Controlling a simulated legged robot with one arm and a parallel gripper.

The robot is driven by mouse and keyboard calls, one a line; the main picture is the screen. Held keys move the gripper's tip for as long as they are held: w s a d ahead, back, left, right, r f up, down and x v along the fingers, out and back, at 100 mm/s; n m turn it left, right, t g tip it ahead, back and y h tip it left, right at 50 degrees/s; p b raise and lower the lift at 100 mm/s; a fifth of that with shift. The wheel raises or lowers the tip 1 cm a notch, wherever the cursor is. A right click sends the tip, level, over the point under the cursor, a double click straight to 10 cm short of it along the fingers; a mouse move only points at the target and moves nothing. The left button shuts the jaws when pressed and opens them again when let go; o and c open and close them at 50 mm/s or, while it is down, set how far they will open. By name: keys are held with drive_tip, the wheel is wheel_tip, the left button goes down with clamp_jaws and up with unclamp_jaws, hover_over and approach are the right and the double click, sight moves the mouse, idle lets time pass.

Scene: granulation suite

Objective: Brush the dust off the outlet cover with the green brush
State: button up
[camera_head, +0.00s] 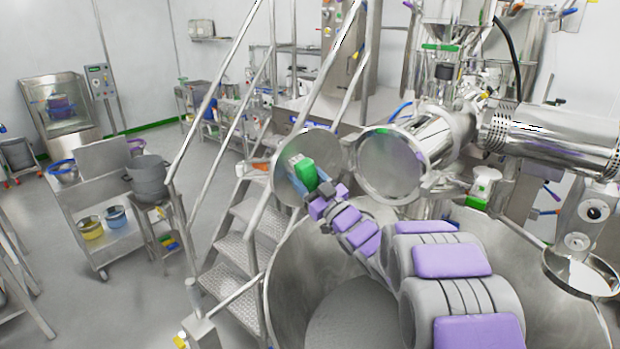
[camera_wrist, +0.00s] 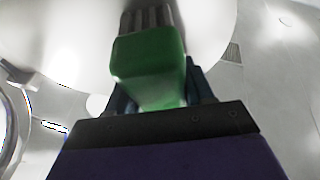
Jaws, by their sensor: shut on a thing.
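The green brush (camera_head: 305,171) is held in my gripper (camera_head: 318,190), in front of a round steel disc, which looks like the outlet cover (camera_head: 287,186). In the wrist view the brush's green body (camera_wrist: 150,68) sits between the dark fingers of my gripper (camera_wrist: 158,92), with its grey bristles pointing up and away toward the pale round cover surface (camera_wrist: 75,45). The bristles are at or very close to that surface; I cannot tell whether they touch. Dust on the cover is not discernible.
An open round outlet (camera_head: 390,165) on a steel pipe is right of the cover. A large steel vessel (camera_head: 300,265) lies below my arm. Stairs with handrails (camera_head: 255,222) stand left.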

sight(325, 155)
drive_tip(key=shift+s+a+b, duration=0.55)
drive_tip(key=shift+s+a, duration=0.5)
drive_tip(key=shift+a, duration=0.4)
drive_tip(key=shift+r+p, duration=0.4)
drive_tip(key=shift+r, duration=0.3)
drive_tip(key=shift+w+d+f+p, duration=0.1)
drive_tip(key=shift+w+d+p, duration=0.75)
drive_tip(key=shift+w+d, duration=0.6)
drive_tip(key=shift+w+d+r+p, duration=0.1)
drive_tip(key=shift+w+d+p, duration=0.85)
drive_tip(key=shift+d, duration=0.9)
drive_tip(key=shift+w+d+f+p, duration=0.1)
drive_tip(key=shift+w+d+p, duration=0.65)
drive_tip(key=shift+w+d, duration=0.75)
drive_tip(key=shift+s+d, duration=0.15)
drive_tip(key=shift+s, duration=0.05)
drive_tip(key=shift+s+d+f, duration=0.1)
drive_tip(key=shift+s+d, duration=0.4)
drive_tip(key=shift+s, duration=0.35)
drive_tip(key=shift+s+d+b, duration=0.4)
drive_tip(key=shift+s+d, duration=0.85)
drive_tip(key=shift+s, duration=0.3)
